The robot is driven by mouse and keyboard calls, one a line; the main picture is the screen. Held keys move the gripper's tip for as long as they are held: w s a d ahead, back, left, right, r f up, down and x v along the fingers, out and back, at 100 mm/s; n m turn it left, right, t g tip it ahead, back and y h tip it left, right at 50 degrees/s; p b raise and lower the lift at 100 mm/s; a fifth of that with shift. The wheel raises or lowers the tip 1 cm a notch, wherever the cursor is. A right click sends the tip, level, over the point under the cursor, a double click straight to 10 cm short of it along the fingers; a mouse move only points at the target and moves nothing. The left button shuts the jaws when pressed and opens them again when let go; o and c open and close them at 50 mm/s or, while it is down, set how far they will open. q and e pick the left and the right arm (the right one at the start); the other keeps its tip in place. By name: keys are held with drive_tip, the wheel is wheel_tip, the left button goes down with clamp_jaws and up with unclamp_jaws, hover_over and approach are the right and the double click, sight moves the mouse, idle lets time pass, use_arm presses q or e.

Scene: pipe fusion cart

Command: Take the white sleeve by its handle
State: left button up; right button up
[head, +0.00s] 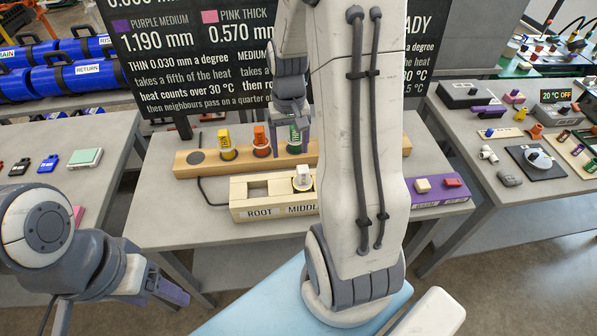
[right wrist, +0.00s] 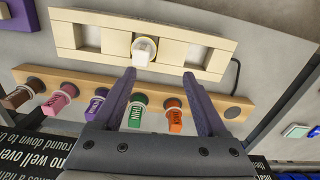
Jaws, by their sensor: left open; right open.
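The white sleeve (head: 302,178) sits in the middle slot of the cream block (head: 240,206), above the label MIDDLE. In the right wrist view the sleeve (right wrist: 144,50) shows a pale, blocky handle and a yellowish rim. My right gripper (head: 291,132) is over the back rack; in its wrist view the purple fingers (right wrist: 160,78) are spread and empty. The sleeve lies just beyond the fingertips, a little left of their midline, and is not touched. My left gripper (head: 168,290) is open and empty at lower left, in front of the table.
A wooden rack (right wrist: 60,83) behind the block holds several coloured sleeves, including green (right wrist: 134,112) and orange (right wrist: 174,115), near my right fingers. A purple tray (head: 440,196) stands right of the block. A dark sign board (head: 190,60) rises behind.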

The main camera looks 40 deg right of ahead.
sight(303, 168)
drive_tip(key=d, duration=0.2)
drive_tip(key=d+f+m, duration=0.1)
drive_tip(key=shift+s, duration=0.3)
wheel_tip(303, 168, down, 5)
drive_tip(key=shift+d+r+p, duration=0.1)
drive_tip(key=shift+r+p, duration=0.1)
drive_tip(key=shift+p, duration=0.35)
wheel_tip(303, 168, down, 5)
drive_tip(key=shift+d+r+p, duration=0.1)
drive_tip(key=shift+d+p, duration=0.05)
drive_tip(key=shift+p, duration=0.9)
drive_tip(key=shift+f, duration=0.35)
clamp_jaws()
